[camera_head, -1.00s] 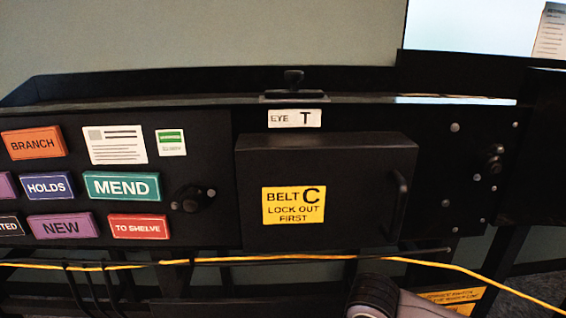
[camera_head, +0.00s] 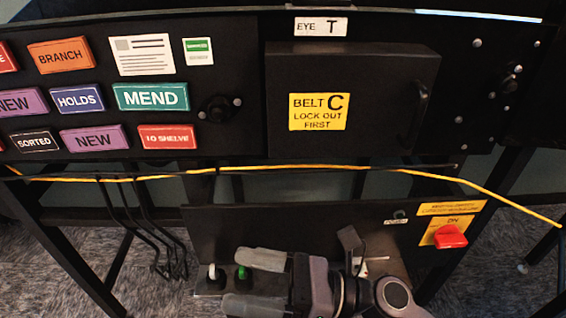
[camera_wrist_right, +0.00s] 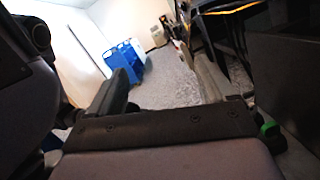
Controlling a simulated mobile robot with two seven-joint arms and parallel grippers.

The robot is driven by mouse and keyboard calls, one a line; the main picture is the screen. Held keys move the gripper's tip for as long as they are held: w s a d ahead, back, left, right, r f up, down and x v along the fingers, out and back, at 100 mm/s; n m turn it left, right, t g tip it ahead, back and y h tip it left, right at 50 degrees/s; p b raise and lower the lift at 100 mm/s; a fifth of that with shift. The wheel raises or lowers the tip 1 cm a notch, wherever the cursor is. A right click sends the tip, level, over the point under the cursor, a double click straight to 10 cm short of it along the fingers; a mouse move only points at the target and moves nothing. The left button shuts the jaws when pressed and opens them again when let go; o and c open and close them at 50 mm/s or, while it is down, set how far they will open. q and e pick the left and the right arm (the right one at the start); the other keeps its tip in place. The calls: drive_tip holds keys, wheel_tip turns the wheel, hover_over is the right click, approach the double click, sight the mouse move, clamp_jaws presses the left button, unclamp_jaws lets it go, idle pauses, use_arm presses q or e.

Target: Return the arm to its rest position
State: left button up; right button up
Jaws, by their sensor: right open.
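My right arm enters at the bottom of the head view. Its gripper (camera_head: 256,282) points left, with its two pale fingers apart and nothing visible between them. It is low, in front of the dark lower box under the panel. In the right wrist view, the open gripper (camera_wrist_right: 165,92) has a finger on each side and only carpet and distant room between them. My left gripper is not in view.
A yellow cable (camera_head: 290,167) runs across below the panel. The belt C cover (camera_head: 385,85) is above it. A red switch (camera_head: 451,237) is on the lower box at right. A green-topped knob (camera_head: 242,272) stands close to the gripper. A blue bin (camera_wrist_right: 122,58) is far off.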

drive_tip(key=w+d+f+m+t+h, duration=0.4)
drive_tip(key=d+m+t+h, duration=0.3)
drive_tip(key=m, duration=0.9)
drive_tip(key=w+d+f+m+t+h, duration=0.4)
drive_tip(key=d+m+t, duration=0.4)
drive_tip(key=m, duration=0.8)
drive_tip(key=s+d+f+m+g+h, duration=0.3)
drive_tip(key=s+d+f+m, duration=0.15)
drive_tip(key=f+m, duration=0.3)
drive_tip(key=s+d+f+m+g+h, duration=0.3)
drive_tip(key=s+d+f+m, duration=0.1)
drive_tip(key=s+f+m, duration=0.3)
use_arm(q)
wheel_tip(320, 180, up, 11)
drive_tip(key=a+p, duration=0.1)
drive_tip(key=p, duration=1.2)
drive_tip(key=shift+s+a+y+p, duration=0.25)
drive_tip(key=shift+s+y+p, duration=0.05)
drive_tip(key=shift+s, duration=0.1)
use_arm(e)
wheel_tip(320, 180, up, 10)
drive_tip(key=d, duration=0.1)
drive_tip(key=shift+w+f+h, duration=0.15)
drive_tip(key=shift+h, duration=0.25)
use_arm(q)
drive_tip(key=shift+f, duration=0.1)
use_arm(e)
drive_tip(key=shift+f+m, duration=0.1)
drive_tip(key=shift+m, duration=0.15)
